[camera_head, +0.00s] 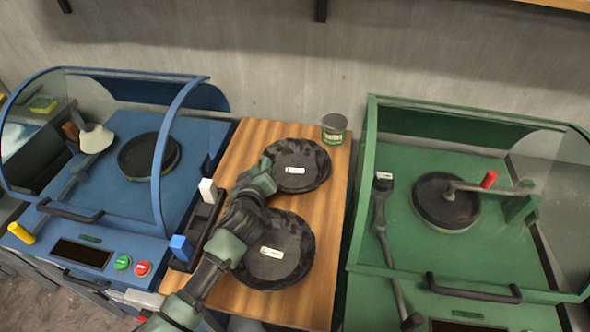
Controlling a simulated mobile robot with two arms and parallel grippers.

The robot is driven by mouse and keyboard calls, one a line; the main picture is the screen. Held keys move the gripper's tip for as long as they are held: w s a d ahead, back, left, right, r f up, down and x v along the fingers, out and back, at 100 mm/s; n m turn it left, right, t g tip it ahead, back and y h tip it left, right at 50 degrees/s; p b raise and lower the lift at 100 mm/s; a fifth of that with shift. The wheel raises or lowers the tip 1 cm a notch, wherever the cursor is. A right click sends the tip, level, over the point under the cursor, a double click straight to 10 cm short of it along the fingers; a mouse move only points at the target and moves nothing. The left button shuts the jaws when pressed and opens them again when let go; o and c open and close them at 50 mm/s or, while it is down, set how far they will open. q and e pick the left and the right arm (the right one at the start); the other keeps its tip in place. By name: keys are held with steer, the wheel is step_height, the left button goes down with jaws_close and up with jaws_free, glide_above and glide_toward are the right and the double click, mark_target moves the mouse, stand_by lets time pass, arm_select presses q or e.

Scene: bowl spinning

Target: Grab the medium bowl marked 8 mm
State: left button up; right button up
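Two dark grey bowls with white labels lie on the wooden tabletop (230,158). The far bowl (308,178) is the smaller one, and the near bowl (293,230) is larger. The print on both labels is too small to read, so I cannot tell which is marked 8 mm. My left gripper (264,172) is at the left rim of the far bowl, its arm reaching over the left part of the near bowl. Its fingertips are small and partly hidden, so I cannot tell whether they grip the rim. My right gripper is not in view.
A blue machine (204,128) with a clear hood stands left, a green one (400,160) right. Each has a dark round wheel. A small green tin (334,128) stands behind the far bowl. A dark tray (190,250) with a blue and a white block lies left of my arm.

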arm_select(q)
steer(key=shift+w+f, duration=0.2)
steer(key=shift+w, duration=0.35)
jaws_close()
steer(key=shift+r, duration=0.1)
stand_by(0.9)
